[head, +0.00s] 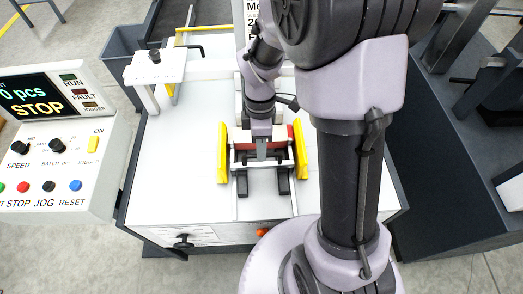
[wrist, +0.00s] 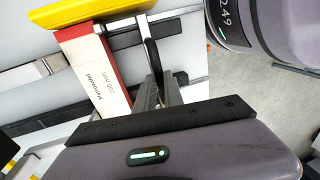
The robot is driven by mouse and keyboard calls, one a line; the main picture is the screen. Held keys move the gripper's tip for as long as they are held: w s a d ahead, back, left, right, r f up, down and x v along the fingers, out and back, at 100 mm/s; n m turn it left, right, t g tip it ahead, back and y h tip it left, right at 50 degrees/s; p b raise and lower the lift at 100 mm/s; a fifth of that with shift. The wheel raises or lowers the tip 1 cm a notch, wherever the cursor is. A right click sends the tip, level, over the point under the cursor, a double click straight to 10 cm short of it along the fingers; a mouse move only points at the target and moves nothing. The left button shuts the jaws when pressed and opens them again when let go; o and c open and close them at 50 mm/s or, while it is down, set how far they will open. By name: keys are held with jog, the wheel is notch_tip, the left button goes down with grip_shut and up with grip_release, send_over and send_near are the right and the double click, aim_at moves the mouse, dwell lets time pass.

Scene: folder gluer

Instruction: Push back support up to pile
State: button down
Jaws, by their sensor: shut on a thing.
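My gripper (head: 262,147) reaches down over the white feeder table between two yellow side guides (head: 222,153). In the wrist view its fingers (wrist: 160,90) are shut on a narrow dark upright piece (wrist: 152,55), which seems to belong to the back support. The back support (head: 247,158) shows as a pale crossbar with dark feet on the table. A red and white block with "200 mm" lettering (wrist: 97,65) stands close beside my fingers; it may be the pile. Red also shows behind the crossbar in the head view (head: 291,131). Contact between support and block is hidden.
A control panel (head: 50,140) reading "STOP" stands at the left. A white plate on a post (head: 155,65) stands at the table's back left. Dark machinery (head: 450,150) lies at the right. The table's left surface (head: 170,150) is clear.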

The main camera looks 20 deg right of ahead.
jog(key=c, duration=1.5)
grip_release()
jog(key=shift+o, duration=0.2)
jog(key=w+r+p, duration=0.1)
jog(key=r+p, duration=0.2)
jog(key=r, duration=0.5)
jog(key=w+d+r+p, duration=0.1)
jog(key=r+p, duration=0.3)
jog(key=r, duration=0.5)
jog(key=shift+w, duration=0.55)
jog(key=s+a+m+t+b, duration=0.3)
jog(key=s+m+t+b, duration=0.1)
jog(key=s+m, duration=0.3)
jog(key=s+a+r+m+t+y+b, duration=0.1)
jog(key=s+a+m+t+b, duration=0.2)
jog(key=s+m, duration=0.4)
jog(key=m+b, duration=0.1)
jog(key=m, duration=0.3)
jog(key=shift+r+m+t, duration=0.2)
jog(key=shift+m+t, duration=0.2)
